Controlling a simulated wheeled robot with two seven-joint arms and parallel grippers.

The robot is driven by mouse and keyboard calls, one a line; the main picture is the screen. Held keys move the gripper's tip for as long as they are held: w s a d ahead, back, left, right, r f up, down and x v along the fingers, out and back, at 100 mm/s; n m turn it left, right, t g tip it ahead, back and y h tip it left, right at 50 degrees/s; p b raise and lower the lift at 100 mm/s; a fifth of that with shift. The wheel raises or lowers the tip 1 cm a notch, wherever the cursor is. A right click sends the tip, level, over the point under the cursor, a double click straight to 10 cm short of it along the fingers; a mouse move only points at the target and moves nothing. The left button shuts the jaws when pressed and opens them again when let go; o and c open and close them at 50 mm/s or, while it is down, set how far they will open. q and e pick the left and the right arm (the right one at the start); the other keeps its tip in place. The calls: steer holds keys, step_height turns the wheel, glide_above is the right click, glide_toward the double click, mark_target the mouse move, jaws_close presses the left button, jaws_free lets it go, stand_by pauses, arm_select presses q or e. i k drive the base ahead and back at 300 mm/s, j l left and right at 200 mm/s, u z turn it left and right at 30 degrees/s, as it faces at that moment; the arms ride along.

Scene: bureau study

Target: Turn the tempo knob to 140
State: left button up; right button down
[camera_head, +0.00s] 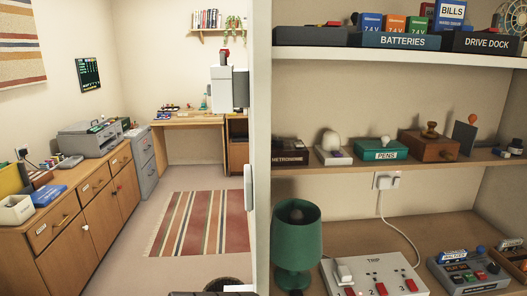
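A dark box labelled METRONOME (290,158) stands at the left end of the middle shelf, close to the upright panel. Its front shows only in part, and I cannot make out a tempo knob or any number on it. Neither of my grippers can be made out in the head view. A dark shape at the bottom edge may be part of my own body.
The shelf (340,163) also holds a green PENS box (380,149) and a wooden stamp box (428,145). Below stand a green lamp (296,240) and a white switch panel (372,276). The upright panel (261,200) borders the shelves.

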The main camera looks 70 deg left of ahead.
mark_target(278, 143)
steer(key=u, duration=0.45)
steer(key=j+u, duration=0.1)
steer(key=u, duration=0.75)
steer(key=j+u, duration=0.1)
steer(key=u, duration=0.3)
steer(key=i+u, duration=0.1)
steer(key=u, duration=0.35)
steer(key=k+l+u, duration=0.1)
steer(key=l+u, duration=0.35)
steer(key=l, duration=0.4)
